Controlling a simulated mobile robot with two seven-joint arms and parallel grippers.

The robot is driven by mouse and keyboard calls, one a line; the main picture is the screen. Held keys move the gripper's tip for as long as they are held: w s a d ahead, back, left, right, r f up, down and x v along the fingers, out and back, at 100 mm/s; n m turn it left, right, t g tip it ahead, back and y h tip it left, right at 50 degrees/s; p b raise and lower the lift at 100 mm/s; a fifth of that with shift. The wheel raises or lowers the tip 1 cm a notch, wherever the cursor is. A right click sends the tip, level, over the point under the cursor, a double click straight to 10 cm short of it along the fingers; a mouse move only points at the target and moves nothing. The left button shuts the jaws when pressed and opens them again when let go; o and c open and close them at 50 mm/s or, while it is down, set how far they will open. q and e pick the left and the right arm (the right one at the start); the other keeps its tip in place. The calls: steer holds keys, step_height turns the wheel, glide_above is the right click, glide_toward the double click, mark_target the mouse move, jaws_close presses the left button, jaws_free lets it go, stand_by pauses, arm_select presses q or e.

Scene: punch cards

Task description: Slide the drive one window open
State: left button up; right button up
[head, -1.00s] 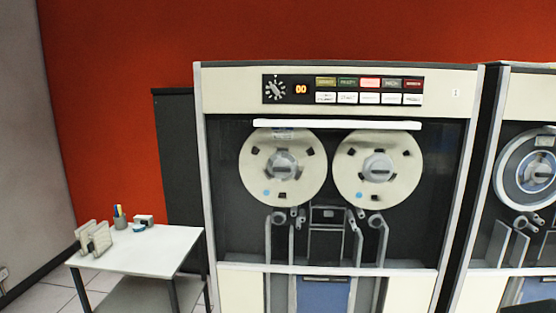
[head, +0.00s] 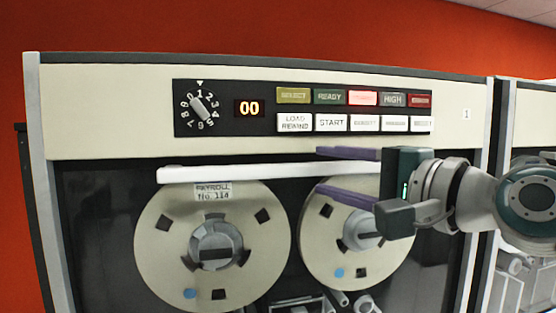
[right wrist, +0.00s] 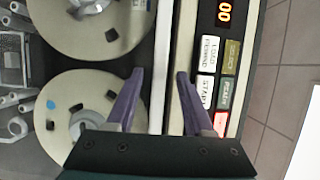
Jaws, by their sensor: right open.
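Drive one (head: 110,120), a cream tape cabinet marked "1", fills most of the head view. Its dark window (head: 105,215) has a long white handle bar (head: 230,174) along its top edge, under the cream control panel. Two cream reels show behind the glass. My right gripper (head: 317,171) is open, with one purple finger above the bar's line and one below it. In the right wrist view the white bar (right wrist: 160,35) runs between the spread fingers (right wrist: 160,74). Whether either finger touches it I cannot tell. My left gripper is out of view.
The panel above the bar has a numbered dial (head: 201,108), a "00" display (head: 249,108) and several labelled buttons (head: 331,122), close to the upper finger. A second drive (head: 530,120) stands at the right, partly behind my right arm.

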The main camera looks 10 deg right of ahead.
steer(key=shift+w+a, duration=0.2)
steer(key=shift+w, duration=0.15)
steer(key=shift+c, duration=0.2)
jaws_close()
stand_by(1.0)
